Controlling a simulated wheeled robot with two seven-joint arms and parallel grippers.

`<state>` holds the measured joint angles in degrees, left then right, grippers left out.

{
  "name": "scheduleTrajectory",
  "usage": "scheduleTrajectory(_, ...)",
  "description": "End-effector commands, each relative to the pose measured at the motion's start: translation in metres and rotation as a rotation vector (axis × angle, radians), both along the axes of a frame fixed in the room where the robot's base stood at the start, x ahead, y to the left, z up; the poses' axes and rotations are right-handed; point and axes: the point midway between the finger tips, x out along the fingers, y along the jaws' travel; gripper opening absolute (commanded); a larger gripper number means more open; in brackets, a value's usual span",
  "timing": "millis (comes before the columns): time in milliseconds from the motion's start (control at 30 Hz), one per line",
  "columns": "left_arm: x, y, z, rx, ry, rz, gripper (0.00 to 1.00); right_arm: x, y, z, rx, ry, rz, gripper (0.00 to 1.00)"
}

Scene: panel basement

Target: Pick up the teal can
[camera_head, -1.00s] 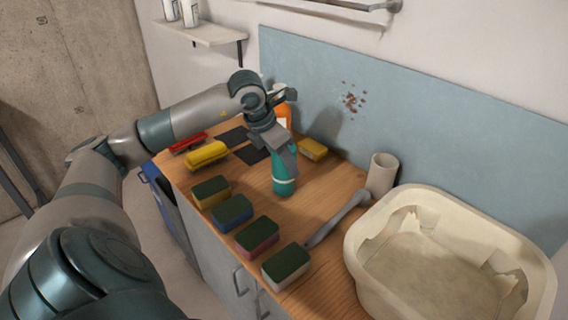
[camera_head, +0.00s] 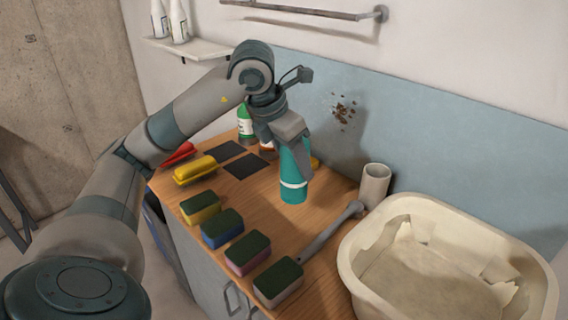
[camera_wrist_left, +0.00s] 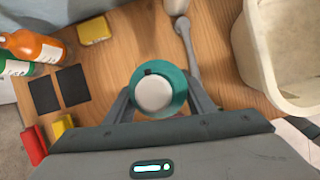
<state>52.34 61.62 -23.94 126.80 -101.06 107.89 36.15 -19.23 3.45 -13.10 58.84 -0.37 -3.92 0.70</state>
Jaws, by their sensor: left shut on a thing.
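The teal can (camera_head: 293,170) is upright on or just over the wooden worktop, and a pale band shows near its bottom. I cannot tell whether its base touches the wood. My left gripper (camera_head: 292,140) comes down from above and is shut on the can's upper part. In the left wrist view the can (camera_wrist_left: 178,98) shows from above, with a pale round top, between the two fingers (camera_wrist_left: 160,103). My right gripper is in neither view.
Several sponges (camera_head: 278,283) line the worktop's front edge. A yellow brush (camera_head: 195,168), dark pads (camera_head: 246,165), a green bottle (camera_head: 245,122) and an orange bottle (camera_wrist_left: 38,47) stand left. A grey-handled tool (camera_head: 330,233), a cardboard-like tube (camera_head: 374,184) and a cream basin (camera_head: 352,262) lie right.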

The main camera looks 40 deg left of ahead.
Motion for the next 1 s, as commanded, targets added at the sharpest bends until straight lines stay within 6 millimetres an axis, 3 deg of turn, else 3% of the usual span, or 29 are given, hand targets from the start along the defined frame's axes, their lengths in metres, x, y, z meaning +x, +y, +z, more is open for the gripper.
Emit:
scheduleTrajectory(300,-0.007,-0.025,0.016,0.000,-0.003,-0.001,0.13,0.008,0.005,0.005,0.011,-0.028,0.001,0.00)
scheduleTrajectory(1000,-0.008,-0.027,0.018,0.000,-0.002,0.001,0.13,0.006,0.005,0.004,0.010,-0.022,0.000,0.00)
